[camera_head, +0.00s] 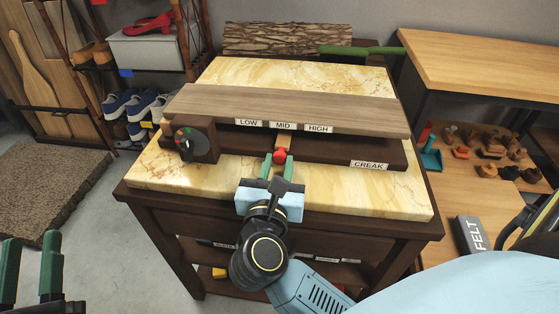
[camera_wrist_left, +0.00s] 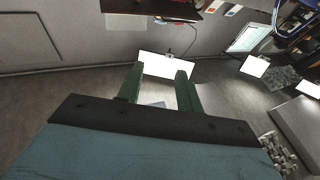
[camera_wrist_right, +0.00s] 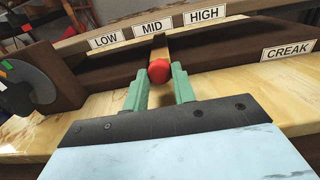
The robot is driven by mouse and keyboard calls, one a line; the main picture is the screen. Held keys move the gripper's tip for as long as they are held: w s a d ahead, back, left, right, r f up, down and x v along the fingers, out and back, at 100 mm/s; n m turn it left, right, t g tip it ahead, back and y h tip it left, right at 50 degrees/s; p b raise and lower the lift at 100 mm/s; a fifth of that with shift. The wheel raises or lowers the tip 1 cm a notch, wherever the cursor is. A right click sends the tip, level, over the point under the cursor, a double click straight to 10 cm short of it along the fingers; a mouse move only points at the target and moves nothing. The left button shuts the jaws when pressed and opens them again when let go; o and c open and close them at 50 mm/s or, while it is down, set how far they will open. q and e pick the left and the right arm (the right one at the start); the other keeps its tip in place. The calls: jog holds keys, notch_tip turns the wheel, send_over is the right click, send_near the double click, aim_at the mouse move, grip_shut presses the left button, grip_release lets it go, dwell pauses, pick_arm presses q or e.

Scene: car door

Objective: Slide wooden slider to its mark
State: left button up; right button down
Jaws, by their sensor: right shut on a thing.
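The wooden slider (camera_head: 285,141) is a short light-wood bar with a red knob (camera_head: 280,156) at its near end. It projects from a dark wooden board (camera_head: 335,150) under a long plank with the labels LOW, MID (camera_head: 283,126) and HIGH. The slider sits about under MID. My right gripper (camera_head: 279,165) is shut on the red knob; the right wrist view shows the knob (camera_wrist_right: 159,71) between the green fingers, the bar (camera_wrist_right: 161,46) extending behind it. My left gripper (camera_head: 31,240) is open and empty at the lower left, away from the table; its fingers also show in the left wrist view (camera_wrist_left: 159,72).
A dial box (camera_head: 190,140) stands left of the slider and a CREAK label (camera_head: 369,165) is at the right. A log (camera_head: 285,40) and a green tool lie at the back. The marble top (camera_head: 385,203) is bare in front. A FELT block (camera_head: 470,235) is at the right.

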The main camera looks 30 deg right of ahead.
jog(key=c, duration=1.1)
grip_release()
jog(key=shift+a, duration=0.1)
